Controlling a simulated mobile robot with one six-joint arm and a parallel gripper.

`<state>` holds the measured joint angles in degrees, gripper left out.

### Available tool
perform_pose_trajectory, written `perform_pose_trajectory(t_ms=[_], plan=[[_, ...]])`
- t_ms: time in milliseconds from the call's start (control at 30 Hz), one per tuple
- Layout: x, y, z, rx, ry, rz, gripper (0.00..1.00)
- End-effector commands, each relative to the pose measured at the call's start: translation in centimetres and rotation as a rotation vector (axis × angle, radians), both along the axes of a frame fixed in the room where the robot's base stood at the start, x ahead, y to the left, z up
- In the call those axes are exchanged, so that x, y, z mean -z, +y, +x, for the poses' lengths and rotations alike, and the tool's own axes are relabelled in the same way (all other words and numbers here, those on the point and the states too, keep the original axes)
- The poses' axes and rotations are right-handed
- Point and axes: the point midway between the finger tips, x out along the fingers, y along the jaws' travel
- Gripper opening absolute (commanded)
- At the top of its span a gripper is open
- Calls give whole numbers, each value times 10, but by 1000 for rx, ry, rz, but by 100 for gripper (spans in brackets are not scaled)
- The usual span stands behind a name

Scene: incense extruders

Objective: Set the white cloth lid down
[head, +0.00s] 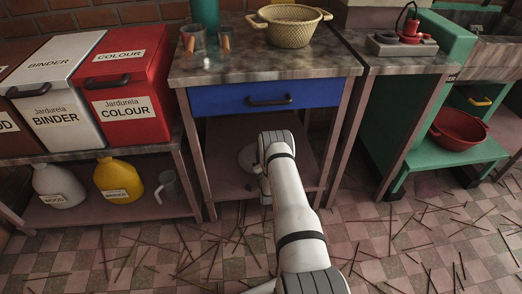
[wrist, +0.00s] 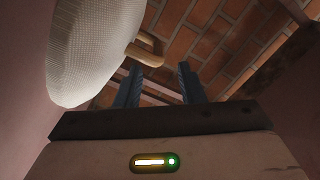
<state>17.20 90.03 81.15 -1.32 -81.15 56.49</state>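The white cloth lid (wrist: 92,50) fills the upper left of the wrist view, a pale woven disc with a wooden handle (wrist: 147,50). My gripper (wrist: 160,68) is open, its two dark blue fingers well apart. The handle lies just beyond the fingertips, nearer the left finger; I cannot tell whether they touch. In the head view my arm reaches under the table with the blue drawer, and my fingers are hidden there.
The table (head: 262,66) with a blue drawer (head: 264,96) overhangs my arm, its legs on both sides. A basket (head: 290,28) and glasses (head: 193,40) stand on top. Red (head: 126,85) and white (head: 55,90) bins stand left. Sticks litter the tiled floor (head: 390,245).

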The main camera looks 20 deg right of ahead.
Motion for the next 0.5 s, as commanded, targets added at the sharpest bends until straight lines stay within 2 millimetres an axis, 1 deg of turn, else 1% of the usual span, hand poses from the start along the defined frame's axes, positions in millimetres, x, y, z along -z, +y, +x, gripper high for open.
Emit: perform_pose_trajectory(t_ms=[33, 200, 333, 500], plan=[[-3, 3, -12, 0, 5, 1, 35], [-2, 12, -43, 1, 3, 1, 35], [-1, 16, -58, 1, 1, 0, 35], [0, 18, -66, 1, -1, 0, 35]])
